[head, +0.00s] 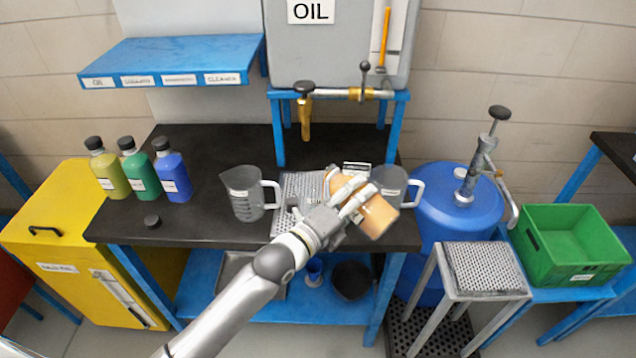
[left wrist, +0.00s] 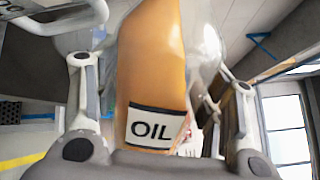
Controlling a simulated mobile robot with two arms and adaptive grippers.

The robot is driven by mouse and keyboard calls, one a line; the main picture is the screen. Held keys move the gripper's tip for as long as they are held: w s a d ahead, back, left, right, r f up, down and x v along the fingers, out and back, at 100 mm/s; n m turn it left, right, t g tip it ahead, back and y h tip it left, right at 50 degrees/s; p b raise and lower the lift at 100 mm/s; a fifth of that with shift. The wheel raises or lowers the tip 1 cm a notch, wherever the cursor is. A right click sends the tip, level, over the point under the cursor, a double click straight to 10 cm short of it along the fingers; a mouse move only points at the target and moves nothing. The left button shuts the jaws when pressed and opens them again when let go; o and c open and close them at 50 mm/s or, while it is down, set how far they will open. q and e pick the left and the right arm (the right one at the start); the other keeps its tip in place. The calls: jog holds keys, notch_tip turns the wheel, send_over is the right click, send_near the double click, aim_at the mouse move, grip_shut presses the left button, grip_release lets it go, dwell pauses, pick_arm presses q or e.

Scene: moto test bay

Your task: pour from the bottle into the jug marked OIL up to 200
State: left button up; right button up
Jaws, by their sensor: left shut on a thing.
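My left gripper (head: 350,202) is shut on an amber bottle (head: 379,217) above the right part of the black bench. The bottle is strongly tilted, and fingers cover its middle. In the left wrist view the bottle (left wrist: 152,60) sits between the fingers (left wrist: 165,105), with its OIL label facing the camera. A clear jug with scale marks (head: 241,197) stands upright to the left of the gripper. Another jug (head: 391,180) stands to the right, partly hidden behind the hand and bottle. I cannot read which jug is marked OIL. No stream of liquid can be made out. My right gripper is out of view.
A perforated metal tray (head: 291,188) lies between the jugs. Three capped bottles (head: 139,174) and a loose black cap (head: 152,221) are at the bench's left. A tank marked OIL (head: 340,50) with a tap stands behind. A blue drum (head: 455,215) is right.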

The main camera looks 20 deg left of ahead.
pick_arm(q)
jog(key=shift+w+a+r+n+p, duration=0.15)
jog(key=shift+a+r+n+p, duration=0.1)
jog(key=shift+r+n+p, duration=0.2)
jog(key=shift+w+a+r+n+p, duration=0.15)
jog(key=shift+a+r+n+p, duration=0.1)
jog(key=shift+r+n+p, duration=0.15)
dwell(2.6)
jog(key=shift+f+n, duration=0.15)
jog(key=shift+n, duration=0.5)
dwell(3.3)
